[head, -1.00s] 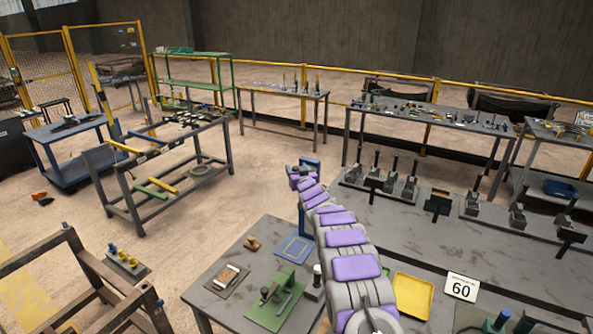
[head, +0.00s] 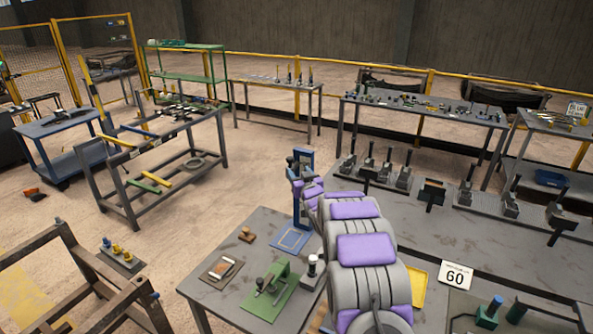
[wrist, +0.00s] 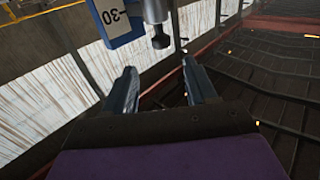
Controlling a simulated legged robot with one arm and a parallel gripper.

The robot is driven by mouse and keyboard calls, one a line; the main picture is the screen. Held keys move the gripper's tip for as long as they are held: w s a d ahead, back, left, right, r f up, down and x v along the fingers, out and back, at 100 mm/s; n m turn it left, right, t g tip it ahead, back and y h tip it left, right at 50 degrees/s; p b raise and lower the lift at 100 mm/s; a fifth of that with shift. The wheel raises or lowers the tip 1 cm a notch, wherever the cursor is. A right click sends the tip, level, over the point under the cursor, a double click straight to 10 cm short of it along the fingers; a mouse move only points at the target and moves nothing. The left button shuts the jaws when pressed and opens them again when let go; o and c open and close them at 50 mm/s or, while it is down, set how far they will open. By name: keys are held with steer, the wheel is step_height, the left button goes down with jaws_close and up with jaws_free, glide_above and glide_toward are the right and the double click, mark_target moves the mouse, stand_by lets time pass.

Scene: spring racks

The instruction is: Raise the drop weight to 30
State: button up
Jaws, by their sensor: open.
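A blue upright stand (head: 303,190) rises at the far end of my arm in the head view. In the wrist view its blue scale plate (wrist: 118,35) has a white face marked 30. Beside the plate hangs a grey metal cylinder (wrist: 156,10) with a black knob end (wrist: 160,41); it looks like the drop weight, but its upper part is cut off by the frame. My gripper (wrist: 158,70) is open and empty, its two fingers pointing towards the knob, which shows between and beyond the tips. No contact is visible. In the head view the gripper is small and partly hidden by my arm.
A grey table (head: 220,290) holds a green-based clamp (head: 272,291) and small parts near the stand.

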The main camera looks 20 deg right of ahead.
steer(key=s, duration=0.6)
steer(key=shift+a, duration=0.3)
steer(key=s+a+f+g+b, duration=0.2)
steer(key=s+a+g, duration=0.4)
steer(key=s, duration=1.3)
steer(key=s+a+f+n+g+y+b, duration=0.1)
steer(key=s+a+f+g+b, duration=0.2)
steer(key=s, duration=1.6)
steer(key=s+a+f+g+y+b, duration=0.1)
steer(key=s+a+f+g+b, duration=0.2)
steer(key=s+a+g, duration=0.7)
steer(key=s+a+b, duration=0.1)
steer(key=s+a, duration=0.4)
steer(key=s, duration=0.5)
steer(key=shift+a+g, duration=0.25)
steer(key=shift+g, duration=0.05)
steer(key=shift+d+f, duration=0.1)
